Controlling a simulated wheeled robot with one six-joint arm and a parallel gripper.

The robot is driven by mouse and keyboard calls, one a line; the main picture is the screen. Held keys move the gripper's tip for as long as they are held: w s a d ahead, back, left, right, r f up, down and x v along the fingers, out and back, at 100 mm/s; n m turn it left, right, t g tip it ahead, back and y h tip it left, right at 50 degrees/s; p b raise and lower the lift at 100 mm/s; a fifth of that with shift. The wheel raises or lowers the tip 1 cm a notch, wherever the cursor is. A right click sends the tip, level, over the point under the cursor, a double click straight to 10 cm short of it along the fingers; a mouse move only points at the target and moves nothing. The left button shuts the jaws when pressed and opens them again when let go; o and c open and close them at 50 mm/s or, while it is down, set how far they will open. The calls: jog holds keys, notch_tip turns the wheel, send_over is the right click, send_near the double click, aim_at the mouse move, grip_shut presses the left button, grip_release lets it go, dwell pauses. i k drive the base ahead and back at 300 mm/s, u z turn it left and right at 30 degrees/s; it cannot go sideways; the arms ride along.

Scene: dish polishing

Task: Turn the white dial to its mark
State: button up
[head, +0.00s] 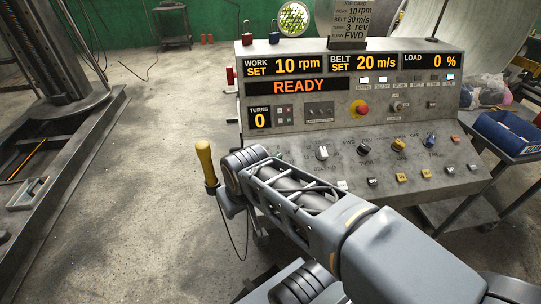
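The white dial (322,152) is a small knob on the sloped lower panel of the grey control console (350,185), in the head view. Its pointer and the mark around it are too small to read clearly. My arm reaches from the lower right to the console's left front, and its end lies left of the dial, apart from it in the picture. My gripper's fingers do not show; the arm's end hides that area. The displays read work set 10 rpm, belt set 20 m/s, load 0 %, READY and turns 0.
A job card (349,20) lists work 10 rpm, belt 30 m/s, 3 rev and FWD. More knobs, yellow switches (398,145) and a red stop button (359,108) crowd the console. A yellow handle (206,163) stands at its left. A blue bin (508,132) is at right.

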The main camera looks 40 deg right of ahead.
aim_at(321, 154)
jog(key=z, duration=1.8)
